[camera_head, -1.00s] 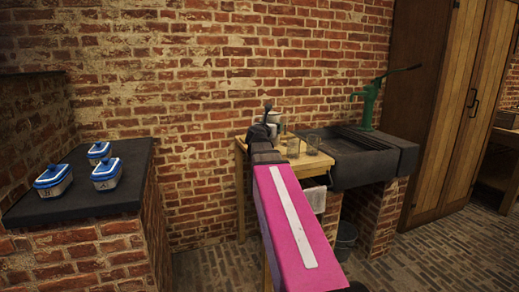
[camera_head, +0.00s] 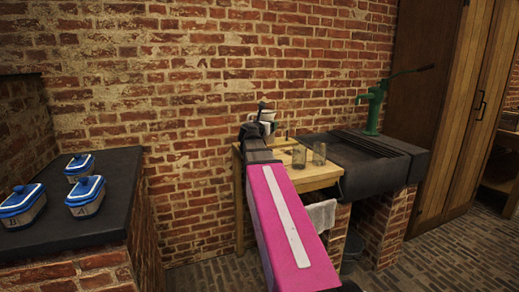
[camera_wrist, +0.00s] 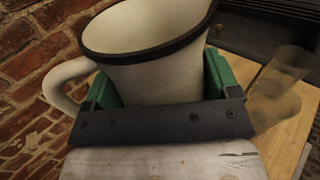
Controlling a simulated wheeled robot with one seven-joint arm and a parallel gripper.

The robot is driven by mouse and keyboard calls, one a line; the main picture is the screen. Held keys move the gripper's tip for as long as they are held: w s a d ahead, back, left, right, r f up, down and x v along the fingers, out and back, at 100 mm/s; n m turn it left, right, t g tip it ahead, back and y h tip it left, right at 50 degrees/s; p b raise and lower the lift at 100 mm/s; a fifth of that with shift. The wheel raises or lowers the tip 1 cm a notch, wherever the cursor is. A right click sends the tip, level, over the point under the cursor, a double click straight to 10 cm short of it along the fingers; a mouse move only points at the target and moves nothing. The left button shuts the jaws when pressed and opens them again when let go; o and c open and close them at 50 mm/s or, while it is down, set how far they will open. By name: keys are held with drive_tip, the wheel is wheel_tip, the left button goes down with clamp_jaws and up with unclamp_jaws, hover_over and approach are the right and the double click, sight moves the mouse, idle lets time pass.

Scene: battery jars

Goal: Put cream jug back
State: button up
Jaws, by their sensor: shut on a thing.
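The cream jug (camera_wrist: 150,55) is a white enamel-looking vessel with a dark rim and a handle on its left side in the wrist view. My gripper (camera_wrist: 160,85) is shut on it, with a green finger at each side. In the head view the cream jug (camera_head: 267,115) is small and partly hidden by my gripper (camera_head: 263,124). It is held up above the wooden table (camera_head: 316,177), in front of the brick wall. The jug's lower part is hidden by my gripper in the wrist view.
Two clear glasses, one nearer (camera_head: 299,157) and one farther right (camera_head: 319,154), stand on the table. A dark stone sink (camera_head: 365,160) with a green pump (camera_head: 373,108) is at right. Blue-lidded containers (camera_head: 86,195) stand on the dark counter (camera_head: 118,185) at left.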

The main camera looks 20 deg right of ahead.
drive_tip(key=shift+w+d+f, duration=0.3)
drive_tip(key=shift+w+f, duration=1.45)
drive_tip(key=shift+w+d+f, duration=0.3)
drive_tip(key=shift+w+f, duration=1.4)
drive_tip(key=shift+w, duration=0.05)
drive_tip(key=shift+w+d+f, duration=0.3)
drive_tip(key=shift+w+f, duration=1.45)
drive_tip(key=shift+f, duration=0.1)
drive_tip(key=o, duration=1.2)
